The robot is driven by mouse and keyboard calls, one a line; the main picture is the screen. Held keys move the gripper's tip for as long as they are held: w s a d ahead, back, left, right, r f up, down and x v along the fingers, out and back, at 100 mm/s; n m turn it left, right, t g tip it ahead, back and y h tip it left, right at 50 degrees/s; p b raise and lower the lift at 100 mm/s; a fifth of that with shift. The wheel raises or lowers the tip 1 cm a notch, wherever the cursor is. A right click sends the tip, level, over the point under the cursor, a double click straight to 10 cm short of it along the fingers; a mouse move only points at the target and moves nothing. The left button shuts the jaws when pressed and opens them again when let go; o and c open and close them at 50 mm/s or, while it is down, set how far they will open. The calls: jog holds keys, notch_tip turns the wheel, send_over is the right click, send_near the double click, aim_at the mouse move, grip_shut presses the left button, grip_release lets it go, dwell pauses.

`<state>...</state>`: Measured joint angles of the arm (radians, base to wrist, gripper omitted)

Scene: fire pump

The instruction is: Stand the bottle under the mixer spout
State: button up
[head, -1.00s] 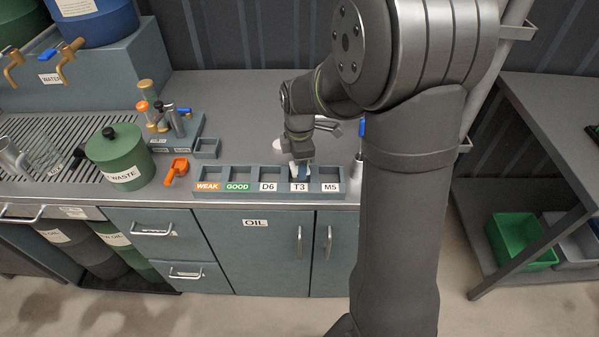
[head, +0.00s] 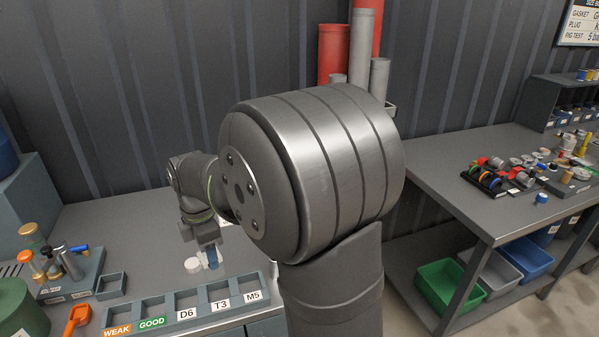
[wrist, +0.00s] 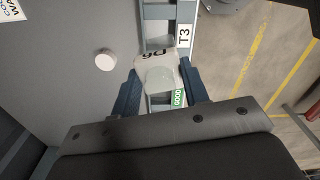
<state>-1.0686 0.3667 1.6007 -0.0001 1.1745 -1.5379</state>
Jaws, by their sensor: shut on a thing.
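My gripper (wrist: 160,88) is shut on a pale, translucent bottle (wrist: 159,74), which sits between its two blue fingers in the wrist view. Upside-down "D6" lettering shows at the bottle's far end. In the head view my gripper (head: 211,259) is over the bench behind the labelled rack; the bottle is hard to make out there. I cannot make out a mixer spout in either current view.
A rack (head: 167,321) with slots marked WEAK, GOOD, D6, T3 and M5 lines the bench front. A white round piece (head: 193,265) lies behind it, near my gripper. An orange scoop (head: 76,318) and small tool holder (head: 72,280) are left. A second bench (head: 450,190) stands right.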

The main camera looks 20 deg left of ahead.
jog(key=w+a+r+m, duration=0.2)
jog(key=w+r+m, duration=0.2)
jog(key=r, duration=0.4)
jog(key=w+a+r+m, duration=0.2)
jog(key=w+r+m, duration=0.2)
jog(key=r, duration=0.3)
jog(key=w+d+f+m, duration=0.3)
jog(key=w+d+f, duration=0.3)
jog(key=d, duration=0.4)
jog(key=w+d+f+m, duration=0.4)
jog(key=w+d, duration=0.4)
jog(key=d, duration=0.2)
jog(key=w+d+f+m, duration=0.3)
jog(key=w+d+f, duration=0.25)
jog(key=d, duration=0.45)
jog(key=w+d+f+m, duration=0.3)
jog(key=d+m, duration=0.1)
jog(key=d, duration=0.4)
jog(key=w+d+f+m, duration=0.3)
jog(key=d+f+m, duration=0.1)
jog(key=d, duration=0.4)
jog(key=s+f+m, duration=0.2)
jog(key=s+f, duration=0.2)
jog(key=f, duration=0.4)
jog(key=s+f+m, duration=0.1)
jog(key=s+f, duration=0.3)
jog(key=f, duration=0.4)
jog(key=shift+m, duration=0.4)
